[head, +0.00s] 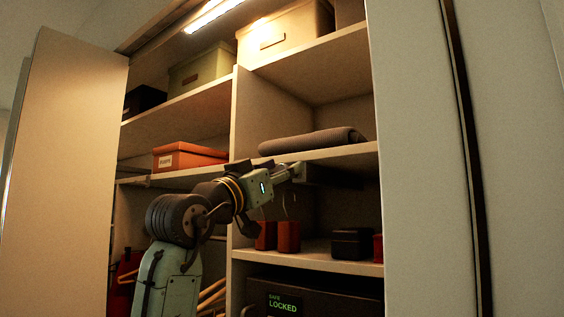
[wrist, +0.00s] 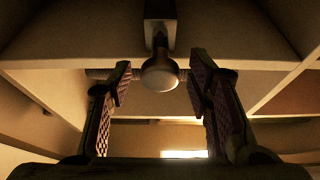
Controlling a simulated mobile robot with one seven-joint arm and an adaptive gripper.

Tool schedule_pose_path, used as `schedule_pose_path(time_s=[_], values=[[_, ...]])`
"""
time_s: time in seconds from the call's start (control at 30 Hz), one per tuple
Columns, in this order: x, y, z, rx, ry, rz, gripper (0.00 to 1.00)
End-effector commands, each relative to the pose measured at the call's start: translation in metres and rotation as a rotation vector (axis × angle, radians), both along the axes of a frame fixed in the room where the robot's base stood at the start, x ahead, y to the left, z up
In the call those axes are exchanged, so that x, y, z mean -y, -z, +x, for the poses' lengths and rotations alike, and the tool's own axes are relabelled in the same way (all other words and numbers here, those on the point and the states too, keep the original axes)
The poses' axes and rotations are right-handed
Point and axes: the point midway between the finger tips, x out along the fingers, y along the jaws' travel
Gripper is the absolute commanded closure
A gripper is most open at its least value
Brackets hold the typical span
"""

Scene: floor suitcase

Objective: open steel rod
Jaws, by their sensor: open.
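In the wrist view, a rounded metal knob (wrist: 160,74) sits at the end of a short mount (wrist: 160,32) on a shelf board; I take it to be the end of the steel rod. My gripper (wrist: 161,82) is open, with one finger on each side of the knob and a visible gap on both sides. In the head view, my gripper (head: 298,171) is at the middle shelf's front edge, below the folded grey cloth. I cannot make out the rod there; the gripper and shadow cover that spot.
A folded grey cloth (head: 313,141) lies on the shelf above my gripper. An orange box (head: 187,157) is on the left shelf. Red boxes (head: 288,237) and a black box (head: 351,244) stand below. A safe (head: 330,300) reading LOCKED is underneath. An open door (head: 66,160) stands left.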

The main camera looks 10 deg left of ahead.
Motion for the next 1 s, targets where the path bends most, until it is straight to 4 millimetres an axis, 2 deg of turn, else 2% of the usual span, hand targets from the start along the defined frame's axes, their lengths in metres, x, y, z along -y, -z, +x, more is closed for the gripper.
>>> schedule_pose_path(time_s=[0.37,1.0], values=[[0.0029,-0.0023,0.0063,0.001,0.0,0.0,0.54],[0.0025,-0.0023,0.006,0.001,-0.001,0.0,0.96]])
